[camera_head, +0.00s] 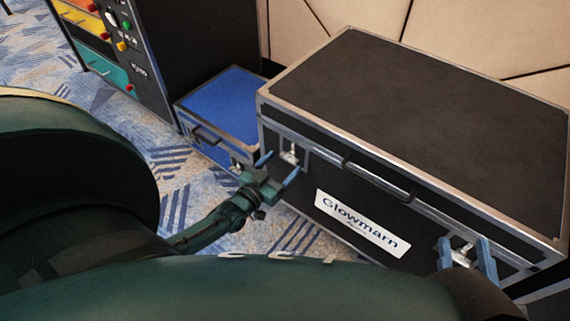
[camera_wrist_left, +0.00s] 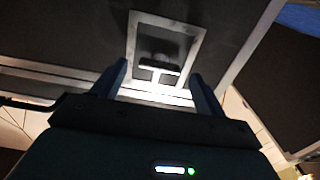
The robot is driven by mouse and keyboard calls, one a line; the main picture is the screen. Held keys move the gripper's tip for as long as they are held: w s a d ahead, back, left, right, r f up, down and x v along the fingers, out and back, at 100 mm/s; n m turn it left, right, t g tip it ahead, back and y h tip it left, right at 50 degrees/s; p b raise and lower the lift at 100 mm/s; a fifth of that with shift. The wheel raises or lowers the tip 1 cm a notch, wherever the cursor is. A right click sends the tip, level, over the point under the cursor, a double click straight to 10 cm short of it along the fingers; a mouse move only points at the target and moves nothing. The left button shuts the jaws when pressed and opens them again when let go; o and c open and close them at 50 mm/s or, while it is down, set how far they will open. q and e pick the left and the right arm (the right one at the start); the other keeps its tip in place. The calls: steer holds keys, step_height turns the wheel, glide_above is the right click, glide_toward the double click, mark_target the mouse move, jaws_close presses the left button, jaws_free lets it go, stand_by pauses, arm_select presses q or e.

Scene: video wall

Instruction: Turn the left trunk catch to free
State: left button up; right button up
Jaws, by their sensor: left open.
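The black trunk (camera_head: 420,120) with metal edges stands on the right. Its left catch (camera_head: 290,153) is a small bright metal fitting on the upper left of the front face. In the left wrist view the left catch (camera_wrist_left: 160,66) shows as a T-shaped piece in a light square frame. My left gripper (camera_head: 279,168) is open just in front of it. Its fingers are on either side of the catch in the left wrist view; contact cannot be told. My right gripper (camera_head: 467,256) has its fingers apart around the right catch (camera_head: 462,251), with gaps beside it.
A smaller blue-topped case (camera_head: 225,100) stands left of the trunk. A dark panel with coloured buttons (camera_head: 128,45) stands behind at the left. Patterned carpet (camera_head: 190,190) is clear before the blue case.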

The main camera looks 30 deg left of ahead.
mark_target(290, 157)
arm_select(q)
steer(key=shift+w+d, duration=0.1)
steer(key=shift+w, duration=1.05)
arm_select(e)
steer(key=shift+a+r, duration=0.1)
steer(key=shift+a, duration=0.05)
arm_select(q)
steer(key=shift+c, duration=0.5)
steer(key=c, duration=0.9)
arm_select(e)
steer(key=shift+w, duration=0.1)
arm_select(q)
steer(key=shift+n, duration=0.3)
steer(key=n+b, duration=0.1)
steer(key=n, duration=1.6)
steer(key=shift+f+b, duration=0.1)
steer(key=shift+b, duration=0.3)
arm_select(e)
steer(key=shift+a+m+y, duration=0.1)
steer(key=shift+m+y, duration=0.2)
arm_select(q)
steer(key=shift+n, duration=0.3)
